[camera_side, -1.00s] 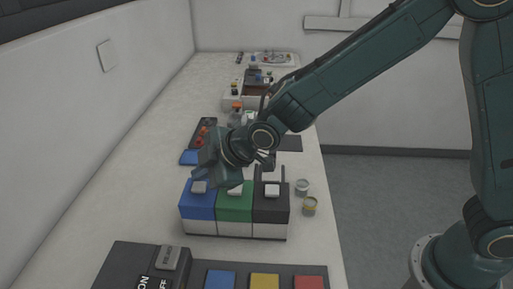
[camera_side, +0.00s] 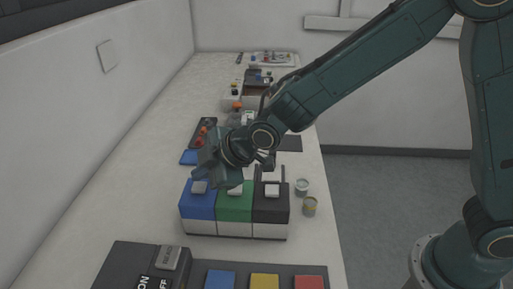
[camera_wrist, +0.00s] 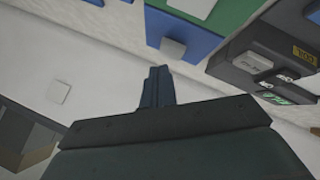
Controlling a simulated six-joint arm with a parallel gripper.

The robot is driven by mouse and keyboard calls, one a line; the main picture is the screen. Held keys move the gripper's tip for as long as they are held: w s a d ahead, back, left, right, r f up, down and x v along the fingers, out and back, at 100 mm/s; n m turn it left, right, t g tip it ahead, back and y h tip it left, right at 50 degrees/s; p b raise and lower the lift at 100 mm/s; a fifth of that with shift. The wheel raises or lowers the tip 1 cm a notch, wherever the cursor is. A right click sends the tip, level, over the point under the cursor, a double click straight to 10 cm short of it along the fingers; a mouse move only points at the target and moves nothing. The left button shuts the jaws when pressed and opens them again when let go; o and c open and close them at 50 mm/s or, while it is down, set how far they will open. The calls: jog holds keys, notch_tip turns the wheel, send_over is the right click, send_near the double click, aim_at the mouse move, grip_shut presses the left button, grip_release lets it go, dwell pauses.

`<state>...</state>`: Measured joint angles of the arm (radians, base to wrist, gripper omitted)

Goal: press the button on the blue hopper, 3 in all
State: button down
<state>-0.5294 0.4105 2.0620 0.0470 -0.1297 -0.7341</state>
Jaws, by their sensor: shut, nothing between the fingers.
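The blue hopper (camera_side: 197,207) is the left one of three joined hoppers on the bench. Its grey button (camera_side: 199,187) sits on top. My gripper (camera_side: 202,176) is shut and empty, just above and behind that button in the side view. In the wrist view, my shut fingers (camera_wrist: 158,72) point towards a blue block (camera_wrist: 160,22) with a grey button (camera_wrist: 172,49). The fingertips lie close beside this button in the picture. I see no clear contact, and the exact gap cannot be told.
The green hopper (camera_side: 235,208) and black hopper (camera_side: 271,207) stand directly right of the blue one, each with a pale button. A dark panel (camera_side: 128,264) with switches and coloured squares lies in front. The bench at left is clear.

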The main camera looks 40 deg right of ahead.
aim_at(204, 186)
jog(key=shift+f, duration=0.95)
dwell(1.6)
jog(key=shift+r, duration=0.9)
jog(key=shift+r, duration=0.1)
jog(key=shift+r, duration=2.45)
dwell(1.0)
notch_tip(204, 186, up, 4)
jog(key=shift+f, duration=0.1)
jog(key=shift+f, duration=0.15)
dwell(0.5)
